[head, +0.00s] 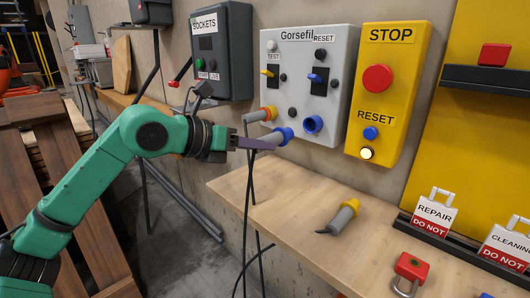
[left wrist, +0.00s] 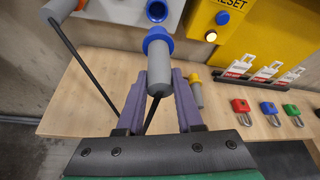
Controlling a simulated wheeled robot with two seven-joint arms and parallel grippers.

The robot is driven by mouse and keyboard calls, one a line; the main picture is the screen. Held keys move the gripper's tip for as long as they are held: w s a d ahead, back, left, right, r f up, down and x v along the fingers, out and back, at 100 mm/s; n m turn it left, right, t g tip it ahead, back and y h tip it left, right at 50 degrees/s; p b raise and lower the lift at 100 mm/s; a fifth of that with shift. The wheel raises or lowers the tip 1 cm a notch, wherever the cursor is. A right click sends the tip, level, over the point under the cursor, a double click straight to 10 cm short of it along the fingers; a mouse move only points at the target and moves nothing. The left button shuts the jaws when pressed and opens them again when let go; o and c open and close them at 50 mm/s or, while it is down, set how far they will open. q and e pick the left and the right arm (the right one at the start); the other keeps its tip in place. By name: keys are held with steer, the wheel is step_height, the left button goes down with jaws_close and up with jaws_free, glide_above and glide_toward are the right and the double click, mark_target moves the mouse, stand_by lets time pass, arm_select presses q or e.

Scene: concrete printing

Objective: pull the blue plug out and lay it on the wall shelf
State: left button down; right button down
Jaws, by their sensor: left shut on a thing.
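The blue plug (head: 270,139) has a grey body and a blue collar, and a black cable hangs from it. It is out in front of the blue socket (head: 312,124) on the grey panel, apart from it. My left gripper (head: 247,144) is shut on the plug's grey body; in the left wrist view the plug (left wrist: 158,65) sits between the purple fingers (left wrist: 160,85). The wooden wall shelf (head: 290,190) is below and to the right of the plug. My right gripper is not in view.
A grey plug with a yellow collar (head: 343,215) lies on the shelf. Another plug (head: 262,114) sits in the panel just left of the blue socket. A red padlock (head: 409,270) and tag rack (head: 450,238) are at the right. The shelf's left part is clear.

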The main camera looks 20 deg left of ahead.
arm_select(q)
steer(key=shift+s+a+f+b, duration=0.15)
steer(key=shift+s+b, duration=0.15)
steer(key=shift+s, duration=0.05)
steer(key=shift+s+r, duration=0.2)
steer(key=shift+s, duration=0.05)
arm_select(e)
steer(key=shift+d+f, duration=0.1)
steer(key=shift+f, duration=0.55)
arm_select(q)
steer(key=shift+a, duration=0.1)
